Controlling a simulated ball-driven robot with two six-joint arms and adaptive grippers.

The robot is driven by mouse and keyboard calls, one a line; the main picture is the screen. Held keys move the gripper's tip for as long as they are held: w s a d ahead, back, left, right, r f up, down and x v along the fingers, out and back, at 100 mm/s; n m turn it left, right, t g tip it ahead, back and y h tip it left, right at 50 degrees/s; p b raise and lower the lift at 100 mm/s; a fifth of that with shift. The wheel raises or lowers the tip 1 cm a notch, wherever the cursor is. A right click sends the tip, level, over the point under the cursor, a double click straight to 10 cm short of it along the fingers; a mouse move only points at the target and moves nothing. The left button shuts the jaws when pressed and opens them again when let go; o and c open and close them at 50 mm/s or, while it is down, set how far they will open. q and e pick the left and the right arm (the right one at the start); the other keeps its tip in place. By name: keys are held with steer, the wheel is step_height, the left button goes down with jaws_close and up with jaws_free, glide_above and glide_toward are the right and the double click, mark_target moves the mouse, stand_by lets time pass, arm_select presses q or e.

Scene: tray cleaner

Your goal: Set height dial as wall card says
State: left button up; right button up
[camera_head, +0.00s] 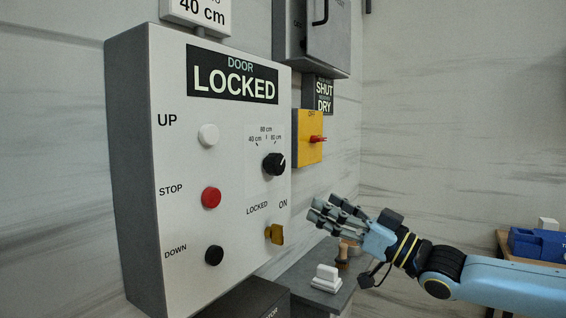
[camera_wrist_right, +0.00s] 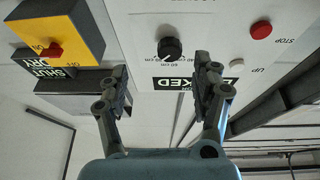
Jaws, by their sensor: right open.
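The height dial (camera_head: 274,164) is a black round knob on the white panel (camera_head: 225,140), with marks for 40 cm, a middle height and 80 cm above it. Its pale pointer line appears to lean up and right, towards the 80 cm mark. The wall card (camera_head: 201,11) at the top edge reads 40 cm; its upper part is cut off. My right gripper (camera_head: 335,207) is open and empty, to the right of and below the dial. In the right wrist view the dial (camera_wrist_right: 170,48) shows beyond the open fingers (camera_wrist_right: 161,80), apart from them. My left gripper is not in view.
The panel also has a white UP button (camera_head: 208,135), red STOP button (camera_head: 211,197), black DOWN button (camera_head: 214,255) and brass key switch (camera_head: 275,235). A yellow box with a red switch (camera_head: 309,138) is right of it.

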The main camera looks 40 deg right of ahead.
mark_target(281, 167)
steer(key=shift+y, duration=0.4)
steer(key=w+a+r, duration=0.1)
steer(key=w+r, duration=0.1)
steer(key=w+a+r, duration=0.1)
steer(key=w+r, duration=0.1)
steer(key=w, duration=0.1)
steer(key=w+a+r, duration=0.2)
steer(key=shift+w+a+r+p, duration=0.1)
steer(key=shift+w+r+p, duration=0.15)
steer(key=shift+r+p, duration=0.1)
steer(key=shift+w+a, duration=0.35)
steer(key=shift+w, duration=0.3)
steer(key=c, duration=1.2)
steer(key=shift+n, duration=0.3)
